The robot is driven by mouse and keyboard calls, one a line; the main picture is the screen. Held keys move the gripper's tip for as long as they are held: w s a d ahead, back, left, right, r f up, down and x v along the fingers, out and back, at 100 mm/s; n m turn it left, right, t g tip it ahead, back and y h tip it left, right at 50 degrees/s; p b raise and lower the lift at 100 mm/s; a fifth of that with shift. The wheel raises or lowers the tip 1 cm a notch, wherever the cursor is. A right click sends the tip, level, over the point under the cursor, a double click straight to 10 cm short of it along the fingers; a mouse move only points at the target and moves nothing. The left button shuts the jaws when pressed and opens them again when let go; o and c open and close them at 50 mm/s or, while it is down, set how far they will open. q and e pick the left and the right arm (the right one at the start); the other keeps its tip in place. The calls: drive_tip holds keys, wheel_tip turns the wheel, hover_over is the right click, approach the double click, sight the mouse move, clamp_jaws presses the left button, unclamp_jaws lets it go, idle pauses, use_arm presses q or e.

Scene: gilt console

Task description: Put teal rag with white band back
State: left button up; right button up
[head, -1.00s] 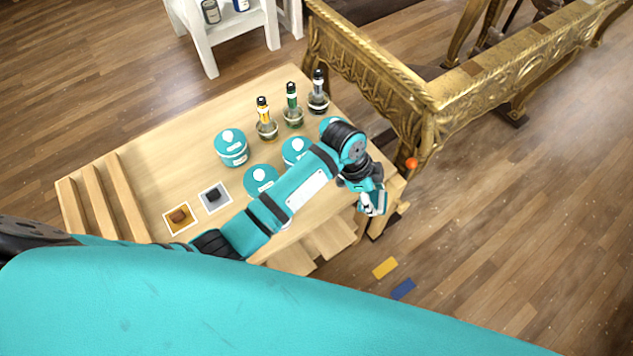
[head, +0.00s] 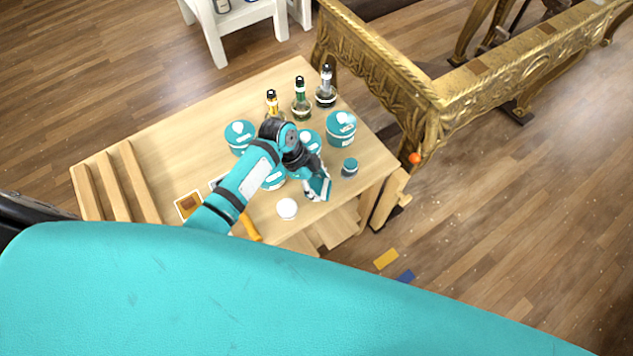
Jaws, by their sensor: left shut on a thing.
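My left gripper (head: 313,192) reaches over the right front part of the wooden table. It is shut on a small teal piece with a pale stripe (head: 322,187), which looks like the teal rag with white band. The arm and fingers cover part of it, and I cannot tell whether it touches the tabletop. My right gripper is not in view.
The table (head: 160,130) holds teal jars (head: 341,129), dark-topped bottles (head: 301,105), a small dark pot (head: 349,168) and a white round thing (head: 287,208). Wooden slats (head: 112,185) stand left. A gilt console (head: 440,95) stands right. Yellow (head: 386,259) and blue (head: 405,276) pieces lie on the floor.

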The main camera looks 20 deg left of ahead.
use_arm(q)
drive_tip(key=shift+f, duration=0.2)
drive_tip(key=o, duration=1)
drive_tip(key=v, duration=1.2)
drive_tip(key=shift+r, duration=0.15)
